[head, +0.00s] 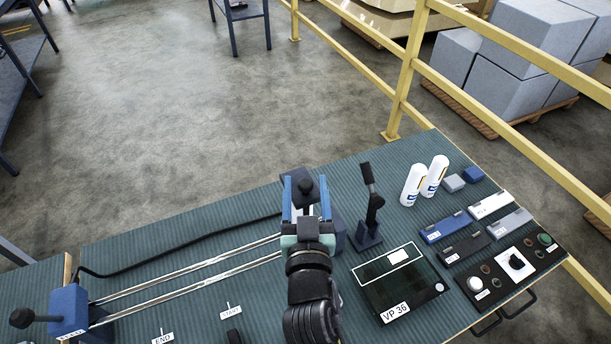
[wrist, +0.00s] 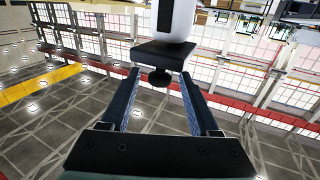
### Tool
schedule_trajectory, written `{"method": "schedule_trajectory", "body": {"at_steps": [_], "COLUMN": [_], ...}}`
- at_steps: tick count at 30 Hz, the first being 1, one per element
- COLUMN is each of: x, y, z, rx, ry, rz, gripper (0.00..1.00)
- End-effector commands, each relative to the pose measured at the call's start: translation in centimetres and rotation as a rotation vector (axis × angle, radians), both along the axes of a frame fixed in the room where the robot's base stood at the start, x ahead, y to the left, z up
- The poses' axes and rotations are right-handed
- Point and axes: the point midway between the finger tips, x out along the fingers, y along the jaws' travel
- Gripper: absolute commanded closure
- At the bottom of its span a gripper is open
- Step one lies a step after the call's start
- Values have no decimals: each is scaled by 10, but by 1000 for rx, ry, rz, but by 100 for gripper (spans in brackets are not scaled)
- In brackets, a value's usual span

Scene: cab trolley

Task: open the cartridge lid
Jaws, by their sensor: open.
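In the wrist view, a small black knob (wrist: 160,77) sits on a flat black lid (wrist: 160,55), which lies against the end of a white body (wrist: 177,18), seemingly the cartridge. The lid lies flush on it, with no gap seen. This view looks upside down. My gripper (wrist: 159,79) is open, one finger on each side of the knob, with clear space on both sides. In the head view, my gripper (head: 306,196) is over the bench, with the dark lid (head: 292,180) and knob (head: 305,186) at its fingertips. My gripper and arm hide most of the white body.
A black lever (head: 370,205) and a dark VP 36 box (head: 402,284) stand right of my arm. Two white bottles (head: 413,184), several small boxes and a control panel (head: 497,281) lie farther right. Two metal rails run left to a blue block (head: 69,310). A yellow railing (head: 408,65) stands behind.

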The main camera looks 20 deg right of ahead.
Motion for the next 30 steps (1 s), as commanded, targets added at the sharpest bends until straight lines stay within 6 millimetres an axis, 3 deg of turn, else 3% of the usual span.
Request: {"method": "schedule_trajectory", "body": {"at_steps": [6,14,24,30], "x": [11,12,12,11], "y": [-5,-5,-5,-5], "z": [0,0,0,0], "rx": [0,0,0,0], "ry": [0,0,0,0], "rz": [-1,-1,-1,-1], "gripper": [38,38,98,100]}}
